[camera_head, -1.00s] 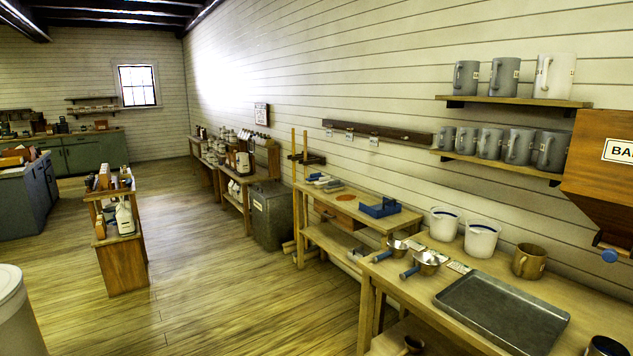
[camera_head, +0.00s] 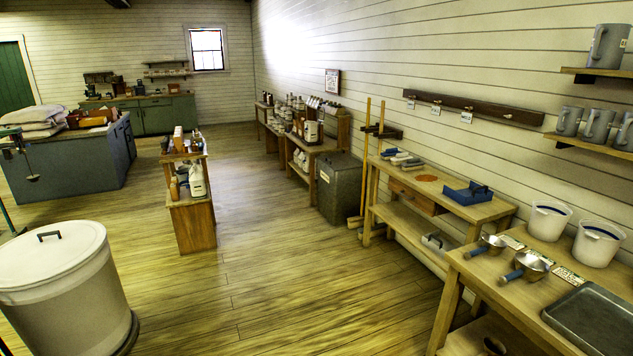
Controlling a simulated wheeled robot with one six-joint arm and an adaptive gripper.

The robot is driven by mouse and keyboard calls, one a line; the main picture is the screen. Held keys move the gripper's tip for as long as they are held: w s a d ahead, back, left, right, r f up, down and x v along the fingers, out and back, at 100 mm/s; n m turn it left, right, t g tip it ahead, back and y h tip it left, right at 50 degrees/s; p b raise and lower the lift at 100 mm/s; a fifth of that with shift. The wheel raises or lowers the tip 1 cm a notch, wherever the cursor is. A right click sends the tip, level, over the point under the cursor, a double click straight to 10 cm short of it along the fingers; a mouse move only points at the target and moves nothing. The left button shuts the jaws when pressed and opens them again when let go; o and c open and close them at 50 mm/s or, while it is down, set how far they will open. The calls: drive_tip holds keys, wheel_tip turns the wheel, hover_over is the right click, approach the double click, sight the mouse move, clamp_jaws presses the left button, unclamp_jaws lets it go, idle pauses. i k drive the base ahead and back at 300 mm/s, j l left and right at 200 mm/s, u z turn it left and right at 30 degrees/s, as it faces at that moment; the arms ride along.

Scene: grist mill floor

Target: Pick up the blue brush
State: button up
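Several small brush-like things (camera_head: 400,157), with grey, white and bluish parts, lie at the far end of the middle wooden table (camera_head: 490,209). They are too small to tell which one is the blue brush. A blue open tray-like thing (camera_head: 467,195) sits nearer on the same table. A grey and white item (camera_head: 437,241) is on the table's lower shelf. My gripper is not in view.
A large white lidded bin (camera_head: 60,290) stands at the front left. A low shelf unit (camera_head: 194,222) and a grey metal bin (camera_head: 340,190) stand farther back. Scoops (camera_head: 530,264) and white buckets (camera_head: 549,220) are on the near right table. The central floor is clear.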

sight(390, 152)
drive_tip(key=i+u, duration=0.35)
drive_tip(key=i, duration=1.45)
drive_tip(key=i+j, duration=0.1)
drive_tip(key=i, duration=1.7)
drive_tip(key=i+z, duration=0.25)
drive_tip(key=i, duration=0.35)
drive_tip(key=i+j+z, duration=0.2)
drive_tip(key=i, duration=0.35)
